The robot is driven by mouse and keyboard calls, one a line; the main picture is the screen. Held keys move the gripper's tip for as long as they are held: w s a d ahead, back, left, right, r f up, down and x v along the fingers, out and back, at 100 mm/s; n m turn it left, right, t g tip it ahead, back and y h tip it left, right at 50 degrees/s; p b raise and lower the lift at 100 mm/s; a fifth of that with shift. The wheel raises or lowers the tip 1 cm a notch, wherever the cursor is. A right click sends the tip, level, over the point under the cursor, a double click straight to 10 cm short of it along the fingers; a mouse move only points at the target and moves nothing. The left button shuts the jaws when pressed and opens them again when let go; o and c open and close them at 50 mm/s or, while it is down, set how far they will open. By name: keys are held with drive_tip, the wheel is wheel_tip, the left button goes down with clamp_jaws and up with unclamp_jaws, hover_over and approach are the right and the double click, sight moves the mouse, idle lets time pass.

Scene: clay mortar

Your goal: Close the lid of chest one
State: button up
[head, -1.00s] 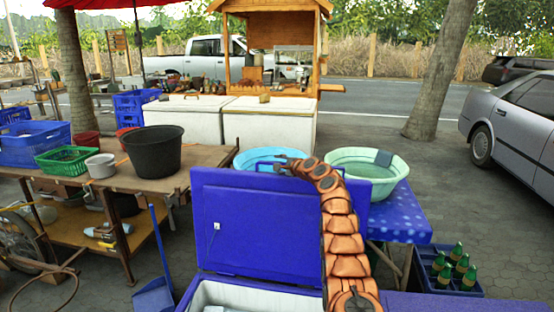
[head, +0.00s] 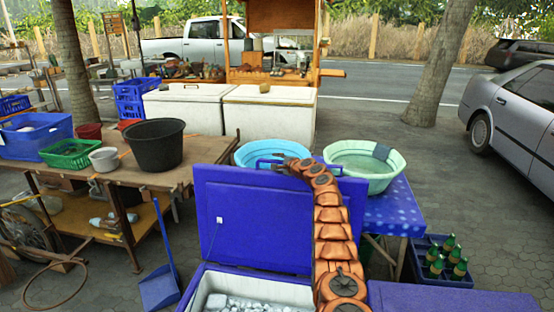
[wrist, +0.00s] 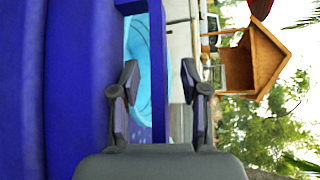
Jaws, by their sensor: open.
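A blue chest with a white inner rim (head: 205,285) stands at the bottom of the head view, with white lumps inside. Its blue lid (head: 255,230) stands up, open, behind the chest mouth. A blue handle frame shows at the lid's top edge. My gripper (head: 283,163) is at that top edge, beside the handle. In the wrist view my gripper (wrist: 160,100) is open, and a blue handle bar (wrist: 157,60) shows between its fingers without visible contact. The lid fills the left of the wrist view (wrist: 60,90). No label shows which chest is number one.
A second blue surface (head: 450,300) lies at right. Behind the lid are a blue basin (head: 250,153) and a green basin (head: 350,175) on a table. A wooden table with tubs (head: 155,145) stands left. A bottle crate (head: 440,270) is at right, with clear pavement beyond.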

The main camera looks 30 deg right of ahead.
idle(0.3)
clamp_jaws()
idle(0.6)
